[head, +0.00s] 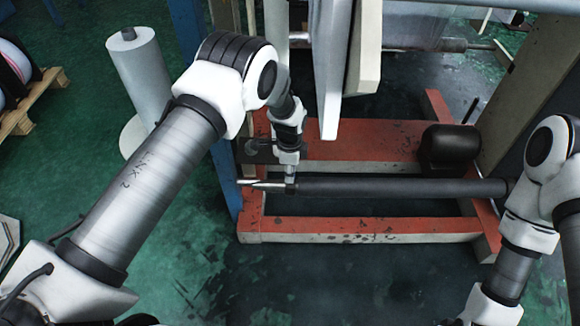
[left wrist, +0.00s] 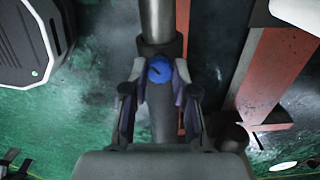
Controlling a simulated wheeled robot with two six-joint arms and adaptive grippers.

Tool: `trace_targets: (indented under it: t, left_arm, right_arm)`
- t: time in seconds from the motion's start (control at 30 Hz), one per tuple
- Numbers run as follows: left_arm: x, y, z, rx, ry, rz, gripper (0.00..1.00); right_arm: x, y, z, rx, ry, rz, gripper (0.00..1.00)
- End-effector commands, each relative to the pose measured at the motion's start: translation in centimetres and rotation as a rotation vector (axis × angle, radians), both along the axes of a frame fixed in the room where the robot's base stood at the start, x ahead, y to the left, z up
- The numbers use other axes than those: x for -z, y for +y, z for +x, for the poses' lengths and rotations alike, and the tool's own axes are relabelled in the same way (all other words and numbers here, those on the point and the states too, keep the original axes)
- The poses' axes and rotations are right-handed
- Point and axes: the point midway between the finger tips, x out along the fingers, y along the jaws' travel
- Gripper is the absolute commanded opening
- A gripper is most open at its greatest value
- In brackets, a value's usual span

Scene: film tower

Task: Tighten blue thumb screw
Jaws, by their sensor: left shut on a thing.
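The blue thumb screw (left wrist: 159,70) shows in the left wrist view, on a dark collar (left wrist: 160,47) around a shaft. My left gripper (left wrist: 160,78) has its two fingers on either side of the screw and is shut on it. In the head view my left gripper (head: 289,180) is at the left end of the dark roller (head: 400,188), and the screw is hidden there. My right arm comes in at the right edge of the head view; its gripper is not visible.
The roller lies across a red machine base (head: 350,228). A black motor (head: 450,146) sits at the right of the base. White panels (head: 332,60) hang close beside my left arm. A white roll (head: 138,75) stands at the left on green floor.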

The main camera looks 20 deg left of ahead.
Motion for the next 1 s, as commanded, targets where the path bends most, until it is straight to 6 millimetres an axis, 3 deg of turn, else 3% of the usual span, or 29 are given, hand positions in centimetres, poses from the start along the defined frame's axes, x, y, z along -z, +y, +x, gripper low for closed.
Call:
trace_targets:
  t: [1.0]
  left_arm:
    - [0.0, 0.0, -0.1, 0.961, 0.004, -0.002, 0.00]
  right_arm:
    - [-4.1, 0.0, 0.0, 0.000, 0.000, 0.000, 0.94]
